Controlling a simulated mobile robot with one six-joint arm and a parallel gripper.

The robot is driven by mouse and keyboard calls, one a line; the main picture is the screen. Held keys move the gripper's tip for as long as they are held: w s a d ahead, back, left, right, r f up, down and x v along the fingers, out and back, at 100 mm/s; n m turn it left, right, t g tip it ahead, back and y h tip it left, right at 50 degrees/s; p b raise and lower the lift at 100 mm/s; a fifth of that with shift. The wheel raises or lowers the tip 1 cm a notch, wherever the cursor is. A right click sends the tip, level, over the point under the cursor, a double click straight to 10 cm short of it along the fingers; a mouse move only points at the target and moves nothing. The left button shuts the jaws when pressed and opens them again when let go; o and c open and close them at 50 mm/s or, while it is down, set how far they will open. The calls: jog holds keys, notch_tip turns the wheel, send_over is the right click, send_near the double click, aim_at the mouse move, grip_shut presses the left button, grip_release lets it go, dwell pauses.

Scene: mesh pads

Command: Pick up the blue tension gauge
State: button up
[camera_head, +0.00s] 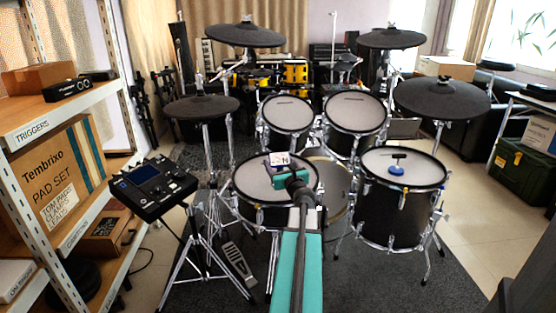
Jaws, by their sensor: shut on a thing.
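A blue tension gauge (397,169) with a dark upright top sits on the white mesh head of the right front drum (425,172). My gripper (281,160) is at the end of my dark and teal arm, over the left front drum (252,178), well to the left of the blue gauge. It is shut on a small white piece (280,158) with dark marks. My wrist hides the fingers and part of that piece. I cannot tell whether the piece touches the drum head.
Two more mesh drums (355,110) stand behind, with dark cymbal pads (442,98) around them. A drum module (152,184) on a stand and a shelf (75,110) with boxes are at left. A green crate (522,172) is at right.

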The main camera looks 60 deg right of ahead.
aim_at(280, 166)
jog(key=shift+w+a+r+v, duration=0.1)
jog(key=shift+v, duration=0.75)
jog(key=shift+w+a+r+v, duration=0.1)
jog(key=shift+a+v, duration=0.05)
jog(key=shift+v, duration=0.75)
